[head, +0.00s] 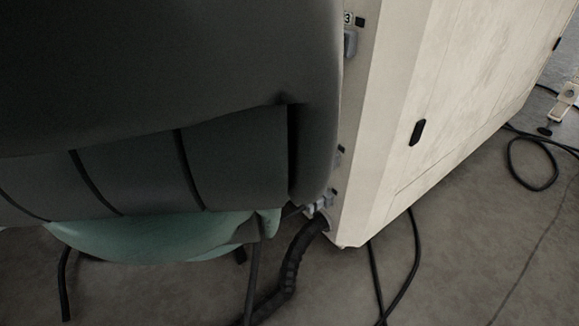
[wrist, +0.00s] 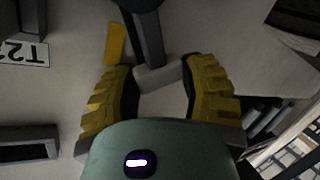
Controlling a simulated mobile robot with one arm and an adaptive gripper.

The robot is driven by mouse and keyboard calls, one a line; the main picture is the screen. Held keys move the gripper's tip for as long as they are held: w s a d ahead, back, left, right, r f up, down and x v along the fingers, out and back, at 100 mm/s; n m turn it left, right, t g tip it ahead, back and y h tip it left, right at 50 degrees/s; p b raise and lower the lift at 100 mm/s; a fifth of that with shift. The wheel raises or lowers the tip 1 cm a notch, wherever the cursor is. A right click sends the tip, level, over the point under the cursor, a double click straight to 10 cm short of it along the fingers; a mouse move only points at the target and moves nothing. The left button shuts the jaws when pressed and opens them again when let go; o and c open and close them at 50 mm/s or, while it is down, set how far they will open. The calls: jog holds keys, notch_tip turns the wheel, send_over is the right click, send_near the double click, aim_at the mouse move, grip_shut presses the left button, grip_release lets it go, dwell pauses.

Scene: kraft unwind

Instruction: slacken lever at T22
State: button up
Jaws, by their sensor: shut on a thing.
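In the wrist view, a label reading T22 (wrist: 24,53) shows upside down on a pale panel at the left. A grey lever (wrist: 149,40) comes down from a dark round part at the top edge and ends in a lighter grey crosspiece. My gripper (wrist: 157,76) has yellow ribbed fingers, one on each side of this crosspiece, and is shut on it. A yellow patch (wrist: 115,43) lies left of the lever. In the head view I cannot make out the lever or the grip clearly; a large dark grey shape covers the left.
A cream cabinet (head: 440,90) with a black latch fills the right of the head view. A black hose (head: 292,262) leaves its lower corner, and cables (head: 415,255) lie on the floor. A teal curved thing (head: 160,238) with thin dark legs stands at the lower left.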

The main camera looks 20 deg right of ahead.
dwell(0.6)
jog(key=o, duration=1.3)
jog(key=v, duration=0.7)
jog(key=shift+a+r, duration=0.15)
jog(key=shift+a, duration=0.1)
jog(key=shift+s, duration=0.15)
jog(key=shift+c, duration=0.3)
